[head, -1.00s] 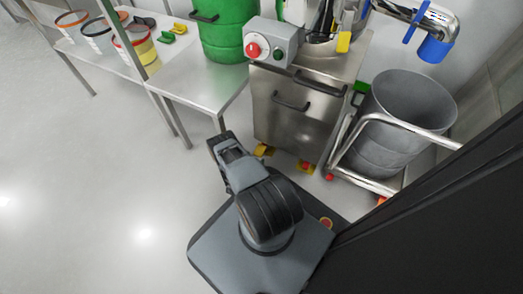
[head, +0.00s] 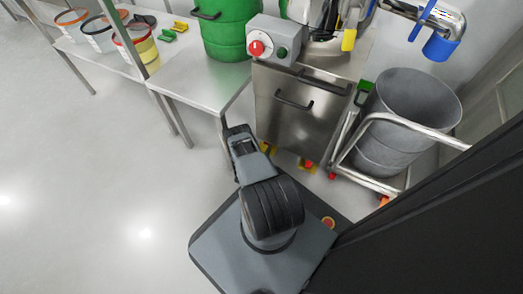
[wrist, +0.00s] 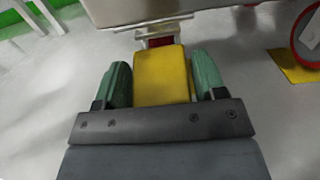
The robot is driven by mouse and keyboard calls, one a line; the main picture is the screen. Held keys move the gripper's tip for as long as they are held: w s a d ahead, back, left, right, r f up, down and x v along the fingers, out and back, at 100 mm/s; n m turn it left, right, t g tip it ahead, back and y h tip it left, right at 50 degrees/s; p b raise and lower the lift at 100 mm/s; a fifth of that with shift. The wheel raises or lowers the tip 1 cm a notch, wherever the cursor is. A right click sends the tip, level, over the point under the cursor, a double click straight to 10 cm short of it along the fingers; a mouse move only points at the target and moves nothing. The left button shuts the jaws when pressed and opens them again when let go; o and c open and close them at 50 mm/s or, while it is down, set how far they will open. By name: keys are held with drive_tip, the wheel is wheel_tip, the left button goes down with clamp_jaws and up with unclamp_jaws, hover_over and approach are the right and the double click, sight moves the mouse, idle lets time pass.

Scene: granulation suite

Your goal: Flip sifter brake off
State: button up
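The sifter is the steel cabinet (head: 290,118) with a control box (head: 276,42) on top. Yellow brake pedals show low at its base in the head view, one at the left (head: 269,148) and one at the right (head: 306,164). In the wrist view a yellow pedal (wrist: 162,76) with a red part behind it lies between the green fingers of my gripper (wrist: 162,85). The fingers are apart, one on each side of the pedal; firm contact is not clear. In the head view the fingertips are hidden behind my arm.
A steel table (head: 205,82) with a green drum (head: 226,35) stands left of the cabinet. A grey bin (head: 405,120) on a tubular trolley (head: 362,178) stands close on the right. A red-rimmed wheel (wrist: 308,38) shows at the right in the wrist view. Floor at left is clear.

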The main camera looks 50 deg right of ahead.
drive_tip(key=c, duration=0.6)
drive_tip(key=shift+r, duration=0.15)
drive_tip(key=y+p, duration=0.1)
drive_tip(key=r+y+p, duration=0.1)
drive_tip(key=shift+g+y+p, duration=0.3)
drive_tip(key=shift+g+p, duration=0.1)
drive_tip(key=shift+r+g+y+p, duration=0.15)
drive_tip(key=shift+g+y+p, duration=0.1)
drive_tip(key=shift+y+p, duration=0.6)
drive_tip(key=shift+r+g+y+p, duration=0.15)
drive_tip(key=shift+g+y+p, duration=0.2)
drive_tip(key=shift+y, duration=0.9)
drive_tip(key=o, duration=0.9)
